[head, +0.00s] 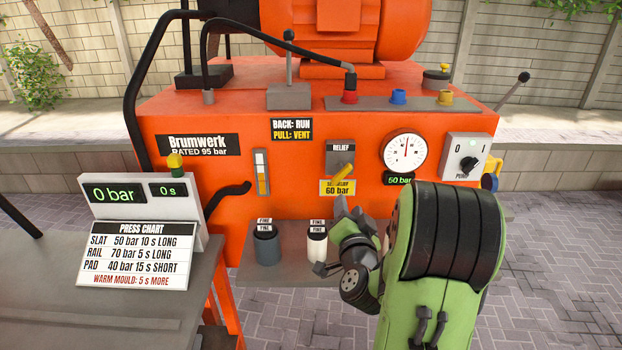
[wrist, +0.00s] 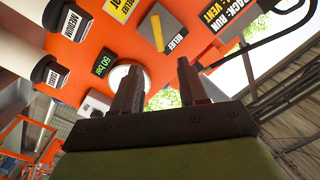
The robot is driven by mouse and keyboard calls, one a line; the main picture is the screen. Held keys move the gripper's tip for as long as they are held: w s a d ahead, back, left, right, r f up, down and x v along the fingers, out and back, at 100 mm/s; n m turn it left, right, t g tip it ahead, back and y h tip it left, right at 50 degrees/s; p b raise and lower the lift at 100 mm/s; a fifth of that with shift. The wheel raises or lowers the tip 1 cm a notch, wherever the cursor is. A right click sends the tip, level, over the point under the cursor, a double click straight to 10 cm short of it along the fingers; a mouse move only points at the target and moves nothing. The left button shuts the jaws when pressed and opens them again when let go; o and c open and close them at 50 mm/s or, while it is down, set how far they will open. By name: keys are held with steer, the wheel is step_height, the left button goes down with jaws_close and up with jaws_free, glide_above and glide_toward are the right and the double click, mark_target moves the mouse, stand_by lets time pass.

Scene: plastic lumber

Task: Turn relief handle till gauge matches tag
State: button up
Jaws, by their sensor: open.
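The yellow relief handle (head: 343,173) sits tilted on a dark plate marked RELIEF on the orange power unit. It also shows in the wrist view (wrist: 157,36). The yellow tag (head: 338,188) just below it reads 60 bar; the handle overlaps its upper edge. The round gauge (head: 404,152) is to the right of the handle, and its green readout (head: 398,179) shows 50 bar. My gripper (head: 331,236) is open and empty, below the handle and tag, apart from the handle. In the wrist view my two fingers (wrist: 157,68) stand apart, partly hiding the gauge.
A pump switch box (head: 466,157) is right of the gauge. Several labelled canisters stand on a shelf (head: 270,275) below; my arm blocks part of it. A display (head: 116,194) reads 0 bar.

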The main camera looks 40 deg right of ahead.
mark_target(344, 175)
steer(key=p+x, duration=1.3)
steer(key=x, duration=0.2)
steer(key=shift+d+p, duration=0.3)
steer(key=shift+p, duration=0.1)
steer(key=shift+w+d, duration=0.2)
steer(key=shift+w, duration=0.1)
steer(key=shift+f, duration=0.1)
jaws_close()
